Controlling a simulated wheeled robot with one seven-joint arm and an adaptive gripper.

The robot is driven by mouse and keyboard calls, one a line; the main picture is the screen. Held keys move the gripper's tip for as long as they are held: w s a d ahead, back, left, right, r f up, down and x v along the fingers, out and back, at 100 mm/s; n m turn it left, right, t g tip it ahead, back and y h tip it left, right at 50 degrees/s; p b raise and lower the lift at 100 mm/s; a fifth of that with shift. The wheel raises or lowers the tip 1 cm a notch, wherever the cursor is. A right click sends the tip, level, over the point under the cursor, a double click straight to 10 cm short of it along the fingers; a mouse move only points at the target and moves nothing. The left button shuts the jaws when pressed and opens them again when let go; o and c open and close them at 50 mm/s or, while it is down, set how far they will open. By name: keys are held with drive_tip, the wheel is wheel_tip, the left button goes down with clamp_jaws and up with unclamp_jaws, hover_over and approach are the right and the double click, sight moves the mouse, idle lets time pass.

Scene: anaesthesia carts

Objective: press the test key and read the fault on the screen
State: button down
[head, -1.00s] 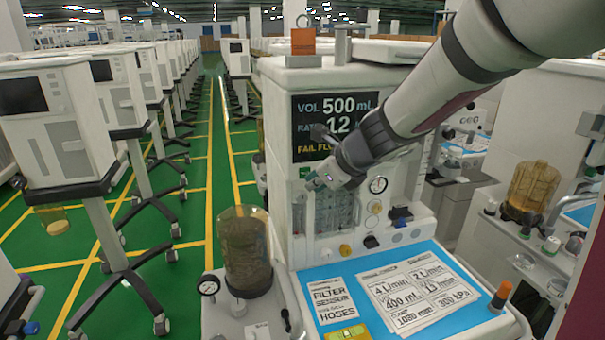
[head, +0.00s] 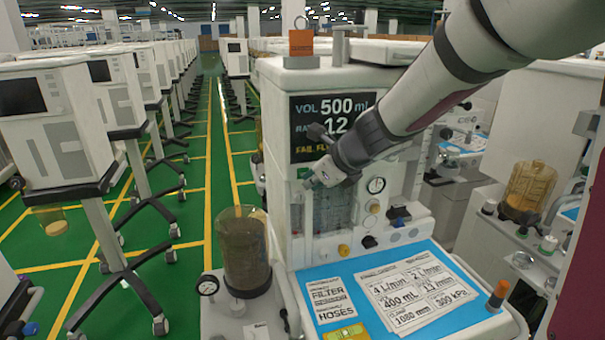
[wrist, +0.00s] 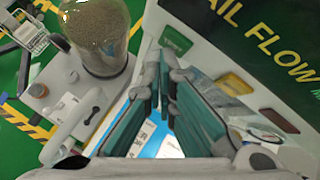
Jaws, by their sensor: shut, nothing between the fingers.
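The cart's dark screen (head: 308,108) reads "VOL 500 ml", a rate of 12 and a yellow line starting "FAIL FL"; my arm covers its lower right. In the wrist view the screen (wrist: 262,40) shows "AIL FLOW" in large yellow letters. A green key (head: 303,172) sits just below the screen's left corner; it also shows in the wrist view (wrist: 175,42), its lettering too small to read. My gripper (head: 314,182) is shut and empty in front of the panel, just right of and below the green key. Its fingertips (wrist: 168,68) appear apart from the key.
A glass canister (head: 245,250) stands left of the panel. A blue worktop (head: 440,310) with printed sheets lies below, and an orange-topped knob (head: 498,293) is at its right. Other carts line the left; the green floor aisle (head: 221,150) is clear.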

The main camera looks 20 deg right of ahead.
drive_tip(key=shift+w, duration=0.45)
idle(0.8)
drive_tip(key=shift+s, duration=0.9)
drive_tip(key=shift+s, duration=2.5)
